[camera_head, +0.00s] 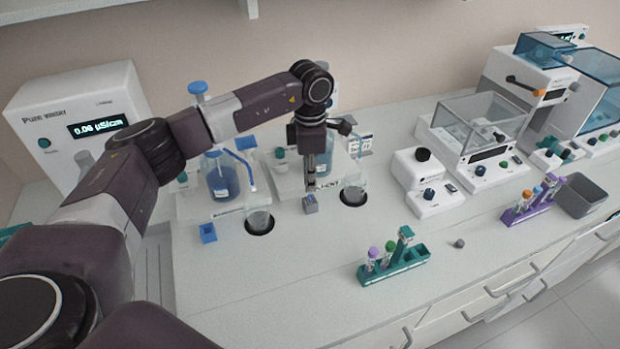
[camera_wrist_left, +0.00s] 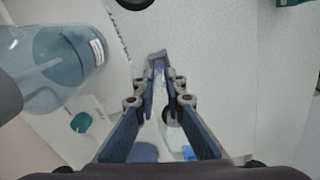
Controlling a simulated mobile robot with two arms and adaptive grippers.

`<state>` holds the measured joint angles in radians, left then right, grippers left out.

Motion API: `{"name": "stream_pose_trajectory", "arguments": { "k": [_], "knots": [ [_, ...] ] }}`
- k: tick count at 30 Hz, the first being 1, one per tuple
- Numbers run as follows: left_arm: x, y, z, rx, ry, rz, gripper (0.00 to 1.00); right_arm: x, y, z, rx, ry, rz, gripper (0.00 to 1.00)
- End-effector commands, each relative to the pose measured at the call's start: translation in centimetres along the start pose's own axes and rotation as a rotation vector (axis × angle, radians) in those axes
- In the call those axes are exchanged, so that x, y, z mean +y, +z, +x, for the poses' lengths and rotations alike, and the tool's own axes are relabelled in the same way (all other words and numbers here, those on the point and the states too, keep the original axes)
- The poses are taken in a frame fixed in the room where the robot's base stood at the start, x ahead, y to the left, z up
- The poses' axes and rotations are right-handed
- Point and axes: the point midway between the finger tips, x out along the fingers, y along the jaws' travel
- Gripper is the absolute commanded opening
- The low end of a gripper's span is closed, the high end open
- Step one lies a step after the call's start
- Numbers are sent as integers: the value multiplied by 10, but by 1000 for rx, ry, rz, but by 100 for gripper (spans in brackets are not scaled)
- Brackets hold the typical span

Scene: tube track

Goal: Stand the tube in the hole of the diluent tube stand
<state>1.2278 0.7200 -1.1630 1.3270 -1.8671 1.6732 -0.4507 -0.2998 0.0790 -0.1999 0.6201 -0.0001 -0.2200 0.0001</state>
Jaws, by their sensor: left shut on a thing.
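My left gripper (camera_head: 311,186) points straight down and is shut on a slim clear tube, most of which the fingers hide. In the left wrist view the fingers (camera_wrist_left: 160,88) close around the tube (camera_wrist_left: 158,68). A small grey-blue block (camera_head: 310,204), which looks like the diluent tube stand, is directly below the fingertips beside a partly hidden label. It also shows just beyond the fingertips in the left wrist view (camera_wrist_left: 157,54). The tube lines up with the block, but I cannot tell whether its lower end is inside the hole. My right gripper is not in view.
A blue-liquid bottle (camera_head: 221,180) stands left of the gripper. Round wells (camera_head: 260,222) and (camera_head: 352,195) flank the block, and a blue holder (camera_head: 208,233) is further left. A green tube rack (camera_head: 397,266) stands front right.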

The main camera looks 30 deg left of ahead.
Motion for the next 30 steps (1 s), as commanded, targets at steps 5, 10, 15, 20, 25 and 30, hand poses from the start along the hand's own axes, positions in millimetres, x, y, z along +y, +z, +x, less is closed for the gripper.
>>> {"name": "stream_pose_trajectory", "arguments": {
  "k": [5,10,15,20,25,30],
  "knots": [
    [0,0,2,0,0,0,0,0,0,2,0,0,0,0],
    [0,0,2,0,0,0,0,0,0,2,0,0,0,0],
    [0,0,4,0,0,0,0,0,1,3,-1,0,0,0],
    [0,0,9,0,0,0,0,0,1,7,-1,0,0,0],
    [0,0,14,0,0,0,0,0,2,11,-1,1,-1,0],
    [0,0,16,0,0,0,0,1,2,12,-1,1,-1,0]
  ]
}}
